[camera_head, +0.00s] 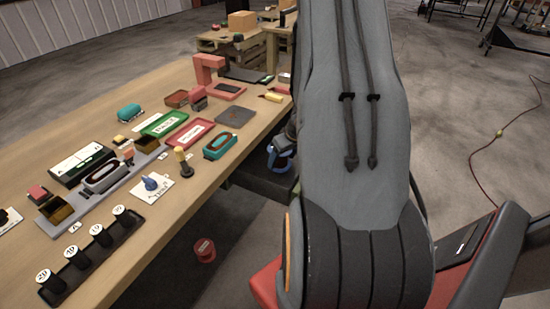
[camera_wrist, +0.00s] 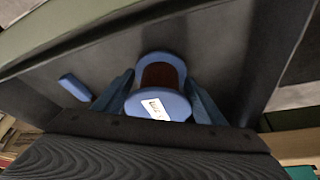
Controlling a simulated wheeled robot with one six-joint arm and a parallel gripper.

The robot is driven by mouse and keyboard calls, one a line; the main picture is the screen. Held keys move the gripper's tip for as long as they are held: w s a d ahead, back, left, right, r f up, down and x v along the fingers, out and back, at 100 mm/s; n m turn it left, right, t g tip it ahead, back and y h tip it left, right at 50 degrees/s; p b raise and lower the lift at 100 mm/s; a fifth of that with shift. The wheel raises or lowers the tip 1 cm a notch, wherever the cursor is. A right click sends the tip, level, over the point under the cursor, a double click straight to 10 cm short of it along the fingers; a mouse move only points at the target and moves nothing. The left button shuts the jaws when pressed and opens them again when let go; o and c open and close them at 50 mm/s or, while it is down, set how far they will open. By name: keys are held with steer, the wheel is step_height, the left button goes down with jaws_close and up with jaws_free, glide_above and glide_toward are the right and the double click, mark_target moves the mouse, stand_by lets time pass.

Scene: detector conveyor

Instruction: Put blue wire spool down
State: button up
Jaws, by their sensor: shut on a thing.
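The blue wire spool (camera_wrist: 160,104) has blue flanges, a dark red-brown core and a white label. It shows in the middle of the wrist view. My gripper (camera_wrist: 160,84) is shut on it, with one finger on each side. Below the spool is a dark grey surface (camera_wrist: 60,62); I cannot tell whether the spool touches it. In the head view, a blue shape (camera_head: 281,150) shows at the gripper end, beside the right edge of the table and mostly hidden by my arm.
A small blue block (camera_wrist: 75,87) lies on the dark surface, left of the spool. The wooden table (camera_head: 190,215) holds a conveyor fixture, trays, stamps and a rack of black cylinders. A red spool-like object (camera_head: 204,250) is on the floor. A dark container (camera_head: 255,175) stands beside the table.

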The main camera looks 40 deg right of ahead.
steer(key=shift+w+r, duration=0.1)
steer(key=shift+w, duration=0.35)
steer(key=w, duration=0.1)
steer(key=w+p, duration=0.2)
steer(key=shift+w+d+f, duration=0.1)
steer(key=shift+f, duration=0.55)
steer(key=shift+f+b, duration=0.2)
steer(key=shift+b, duration=0.15)
steer(key=o, duration=1.5)
steer(key=shift+o, duration=0.2)
